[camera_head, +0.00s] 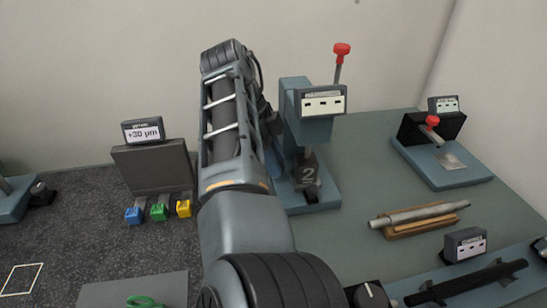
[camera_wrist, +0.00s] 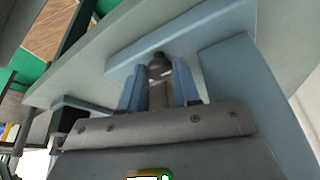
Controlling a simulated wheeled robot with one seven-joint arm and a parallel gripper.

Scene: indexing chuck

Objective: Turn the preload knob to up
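In the head view a black round knob with a white pointer line (camera_head: 370,297) shows at the bottom edge; I cannot tell whether it is the preload knob. My arm covers the middle of that view and hides my gripper. In the wrist view my gripper (camera_wrist: 159,76) has its two blue fingers apart, pointing at a blue fixture. A small dark rounded knob-like part (camera_wrist: 158,62) shows between the fingertips, with a grey-brown piece below it. I cannot tell whether the fingers touch it.
A blue press with a red-knobbed lever (camera_head: 342,50) and a block marked 2 (camera_head: 309,176) stands just right of my arm. A gauge reading +30 µm (camera_head: 143,131) stands left. A metal shaft on a wooden rest (camera_head: 420,214) lies right. A red-handled fixture (camera_head: 448,165) stands behind it.

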